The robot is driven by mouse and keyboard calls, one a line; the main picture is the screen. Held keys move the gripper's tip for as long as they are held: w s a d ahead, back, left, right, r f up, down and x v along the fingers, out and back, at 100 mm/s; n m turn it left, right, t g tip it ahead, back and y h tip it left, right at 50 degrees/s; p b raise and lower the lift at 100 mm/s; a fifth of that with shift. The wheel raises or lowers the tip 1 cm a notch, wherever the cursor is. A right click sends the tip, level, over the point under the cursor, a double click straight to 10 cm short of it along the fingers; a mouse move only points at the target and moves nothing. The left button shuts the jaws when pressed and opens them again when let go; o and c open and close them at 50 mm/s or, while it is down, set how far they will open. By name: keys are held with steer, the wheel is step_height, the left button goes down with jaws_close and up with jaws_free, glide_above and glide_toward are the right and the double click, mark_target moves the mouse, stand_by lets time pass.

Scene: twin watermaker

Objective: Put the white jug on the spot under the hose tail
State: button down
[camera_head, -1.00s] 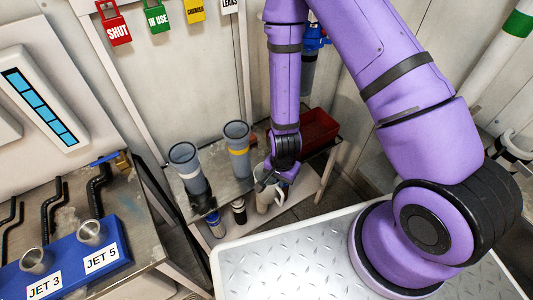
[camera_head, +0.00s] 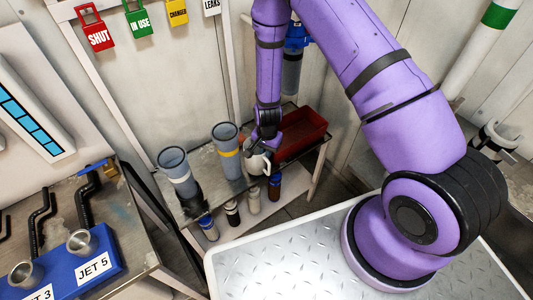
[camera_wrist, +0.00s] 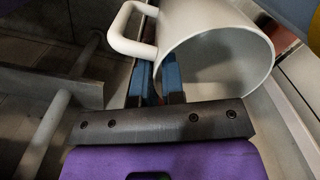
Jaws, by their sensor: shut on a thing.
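The white jug (camera_head: 257,161) hangs from my gripper, over the front edge of the metal bench, to the right of the yellow-banded cylinder. In the wrist view the jug (camera_wrist: 225,45) fills the upper right, with its open mouth facing the camera and its handle to the left. My gripper (camera_wrist: 158,78) is shut on the jug beside the handle. Whether the fingers pinch the wall or the handle root is unclear. I cannot make out the hose tail or a marked spot below it.
Two grey cylinders, one white-banded (camera_head: 176,172) and one yellow-banded (camera_head: 227,150), stand on the bench (camera_head: 206,201). A red tray (camera_head: 302,132) sits on its right end. Several bottles (camera_head: 232,213) stand below. A blue-topped filter housing (camera_head: 292,70) hangs on the wall behind.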

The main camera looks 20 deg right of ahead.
steer(key=shift+f, duration=0.85)
steer(key=c, duration=1.2)
jaws_free()
steer(key=shift+f, duration=0.1)
